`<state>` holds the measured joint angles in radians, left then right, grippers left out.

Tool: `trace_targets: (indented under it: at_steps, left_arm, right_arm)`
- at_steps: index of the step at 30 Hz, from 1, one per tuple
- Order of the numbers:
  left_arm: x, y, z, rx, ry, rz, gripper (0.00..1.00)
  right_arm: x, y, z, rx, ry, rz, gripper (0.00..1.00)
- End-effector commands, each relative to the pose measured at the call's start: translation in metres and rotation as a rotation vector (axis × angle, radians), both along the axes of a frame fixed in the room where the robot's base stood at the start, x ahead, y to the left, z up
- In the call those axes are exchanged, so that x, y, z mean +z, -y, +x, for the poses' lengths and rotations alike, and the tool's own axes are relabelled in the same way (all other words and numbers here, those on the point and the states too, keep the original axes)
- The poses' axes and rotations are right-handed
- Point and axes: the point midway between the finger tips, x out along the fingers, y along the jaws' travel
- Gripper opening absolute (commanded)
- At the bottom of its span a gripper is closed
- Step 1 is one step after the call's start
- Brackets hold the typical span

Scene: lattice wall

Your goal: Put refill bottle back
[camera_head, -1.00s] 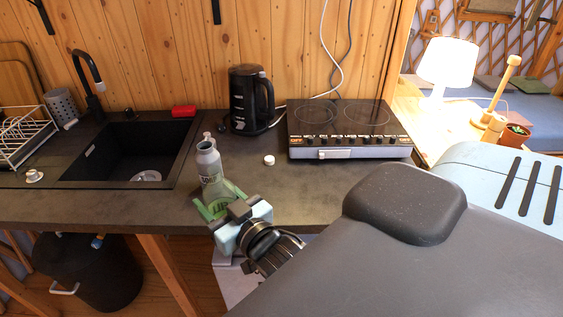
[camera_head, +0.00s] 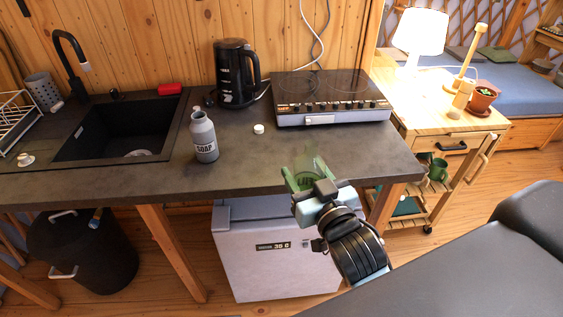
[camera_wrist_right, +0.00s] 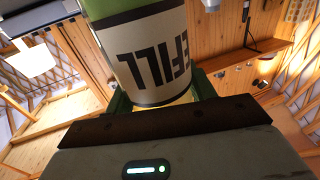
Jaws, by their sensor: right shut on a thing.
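The refill bottle shows in the right wrist view (camera_wrist_right: 150,50) with a green body and a cream label reading "FILL" upside down. My right gripper (camera_head: 308,180) is shut on it and holds it at the counter's front edge, above a small fridge. In the head view the bottle (camera_head: 314,168) is a pale green, see-through shape between the green fingers, partly hidden. A grey soap bottle (camera_head: 204,139) stands upright on the counter, left of my right gripper and apart from it. My left gripper is not in view.
A small white cap (camera_head: 258,129) lies on the dark counter (camera_head: 245,170). A black kettle (camera_head: 236,75) and a hob (camera_head: 330,95) stand behind. The sink (camera_head: 115,130) is at left. A wooden trolley (camera_head: 455,125) with a lamp (camera_head: 420,38) is at right.

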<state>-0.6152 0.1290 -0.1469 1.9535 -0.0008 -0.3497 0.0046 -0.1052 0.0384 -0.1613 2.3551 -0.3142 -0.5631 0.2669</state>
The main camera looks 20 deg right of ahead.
Motion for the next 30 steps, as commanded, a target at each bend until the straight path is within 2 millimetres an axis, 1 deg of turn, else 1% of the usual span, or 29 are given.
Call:
trace_targets:
  at_steps: [3,5,8,11,15,18,21,23,30]
  left_arm:
    - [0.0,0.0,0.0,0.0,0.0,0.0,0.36]
    - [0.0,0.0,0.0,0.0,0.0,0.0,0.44]
    - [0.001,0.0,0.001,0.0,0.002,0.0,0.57]
    - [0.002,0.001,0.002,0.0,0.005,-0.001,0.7]
    - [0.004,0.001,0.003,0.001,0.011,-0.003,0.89]
    - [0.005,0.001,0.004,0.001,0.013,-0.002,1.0]
    - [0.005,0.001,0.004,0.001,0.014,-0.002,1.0]
    - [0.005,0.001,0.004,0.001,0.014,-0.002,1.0]
    - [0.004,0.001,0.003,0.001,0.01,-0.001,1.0]
  right_arm:
    - [0.002,0.0,0.0,0.0,0.005,0.0,0.25]
    - [0.002,0.0,0.001,0.0,0.005,0.0,0.25]
    - [0.001,-0.005,0.01,0.001,0.005,0.003,0.25]
    - [-0.001,-0.016,0.031,0.003,0.005,0.009,0.25]
    - [0.0,-0.037,0.066,0.011,0.005,0.011,0.25]
    - [0.001,-0.051,0.086,0.018,0.004,0.007,0.25]
    - [0.003,-0.06,0.097,0.022,0.004,0.003,0.25]
    - [0.003,-0.062,0.101,0.023,0.003,0.002,0.25]
    - [0.002,-0.064,0.1,0.023,0.002,0.001,0.25]
